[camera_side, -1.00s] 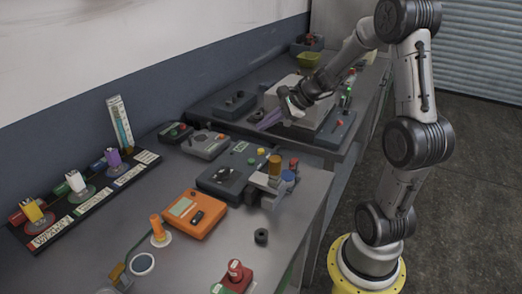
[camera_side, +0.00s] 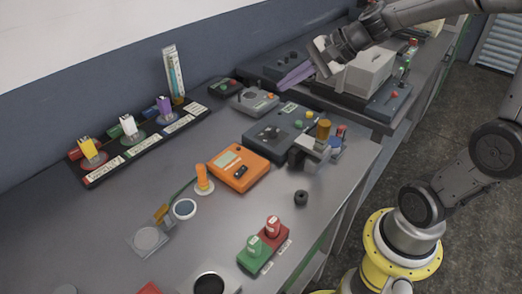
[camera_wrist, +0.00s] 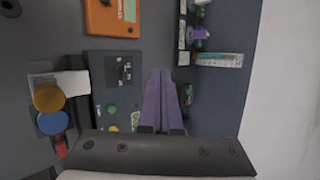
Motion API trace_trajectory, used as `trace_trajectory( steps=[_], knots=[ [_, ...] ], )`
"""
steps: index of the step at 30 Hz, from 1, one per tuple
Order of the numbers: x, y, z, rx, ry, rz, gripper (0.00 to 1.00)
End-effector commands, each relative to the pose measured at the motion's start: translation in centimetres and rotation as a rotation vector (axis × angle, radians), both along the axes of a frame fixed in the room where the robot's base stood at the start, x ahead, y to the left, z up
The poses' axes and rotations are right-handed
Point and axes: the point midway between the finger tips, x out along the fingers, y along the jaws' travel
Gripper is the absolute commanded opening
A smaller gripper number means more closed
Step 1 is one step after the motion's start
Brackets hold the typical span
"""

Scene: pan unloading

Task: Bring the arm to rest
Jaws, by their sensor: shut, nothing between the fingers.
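My gripper (camera_side: 290,80) has purple fingers and is raised at the back of the bench (camera_side: 330,215), to the left of a pale grey box (camera_side: 366,73). In the wrist view, the fingers of my gripper (camera_wrist: 160,80) lie together, with nothing visible between them. They appear apart from the things below.
An orange meter (camera_side: 238,168), a dark control unit (camera_side: 280,132) and a grey stand (camera_side: 312,152) with amber, blue and red pieces occupy the middle of the bench. A labelled rack (camera_side: 140,143) stands by the wall.

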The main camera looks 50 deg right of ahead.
Motion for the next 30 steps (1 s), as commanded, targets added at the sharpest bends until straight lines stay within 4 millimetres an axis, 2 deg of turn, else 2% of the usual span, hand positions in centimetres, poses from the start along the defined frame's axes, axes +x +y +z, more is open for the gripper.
trace_trajectory(
  steps=[1, 3, 6, 9, 12, 15, 19, 30],
  knots=[
    [-2.0, 3.3, 1.2, -0.093, -0.029, 0.135, 0.0],
    [-5.3, 6.5, 1.8, -0.241, -0.058, 0.323, 0.0],
    [-10.4, 9.0, 1.7, -0.478, -0.102, 0.586, 0.0],
    [-14.7, 9.2, 0.8, -0.708, -0.132, 0.804, 0.0],
    [-17.4, 7.9, -0.3, -0.904, -0.131, 0.961, 0.0],
    [-18.9, 6.0, -1.4, -1.042, -0.09, 1.059, 0.0],
    [-19.7, 4.4, -2.5, -1.129, -0.032, 1.146, 0.0],
    [-19.7, 4.2, -2.5, -1.151, -0.029, 1.174, 0.0]
  ],
)
